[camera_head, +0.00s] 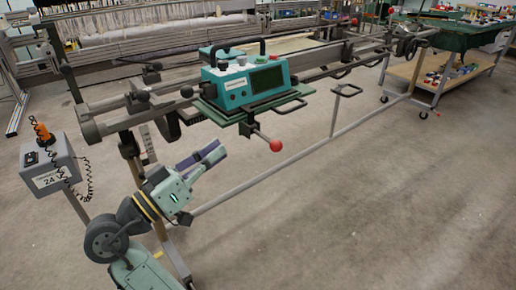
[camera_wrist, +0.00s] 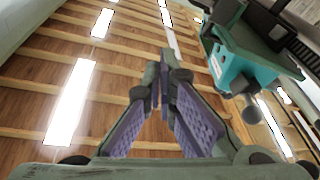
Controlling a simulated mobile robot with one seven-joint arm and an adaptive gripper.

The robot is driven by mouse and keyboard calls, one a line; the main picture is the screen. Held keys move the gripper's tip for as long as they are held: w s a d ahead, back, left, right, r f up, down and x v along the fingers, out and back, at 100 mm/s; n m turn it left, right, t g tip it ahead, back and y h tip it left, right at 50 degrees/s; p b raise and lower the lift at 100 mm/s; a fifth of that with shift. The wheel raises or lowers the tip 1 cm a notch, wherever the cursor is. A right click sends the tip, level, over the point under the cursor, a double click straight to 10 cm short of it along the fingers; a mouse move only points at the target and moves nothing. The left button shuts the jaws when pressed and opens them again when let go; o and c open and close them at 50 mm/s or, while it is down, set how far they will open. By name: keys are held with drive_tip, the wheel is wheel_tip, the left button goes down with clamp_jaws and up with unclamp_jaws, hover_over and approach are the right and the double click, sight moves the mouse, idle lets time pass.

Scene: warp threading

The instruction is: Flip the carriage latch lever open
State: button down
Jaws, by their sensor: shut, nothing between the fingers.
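The carriage is a teal box (camera_head: 247,84) with a dark screen, on a green plate over the rail in the head view. A lever with a red ball end (camera_head: 276,146) sticks out below its front, pointing down and right. I cannot tell for certain that it is the latch lever. My gripper (camera_head: 216,150) is shut and empty, left of the red ball and below the carriage, apart from both. In the wrist view my purple-padded fingers (camera_wrist: 165,80) point up towards the ceiling. The teal carriage (camera_wrist: 238,62) is to their right. The red ball does not show there.
The grey rail frame (camera_head: 325,70) runs across behind my gripper, with a lower bar near the floor. A grey 24 V box (camera_head: 49,167) with a coiled cord stands at the left. A wheeled cart (camera_head: 440,75) is at the back right. Open floor lies in front.

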idle(0.3)
drive_tip(key=w+d+f+p, duration=0.1)
drive_tip(key=w+d+p, duration=0.1)
drive_tip(key=w+d, duration=0.5)
drive_tip(key=shift+w+d+p, duration=0.15)
drive_tip(key=shift+d+p, duration=0.15)
drive_tip(key=shift+d, duration=0.7)
drive_tip(key=shift+f, duration=0.15)
drive_tip(key=shift+f+m+b, duration=0.25)
drive_tip(key=shift+m+b, duration=0.15)
drive_tip(key=shift+b, duration=0.45)
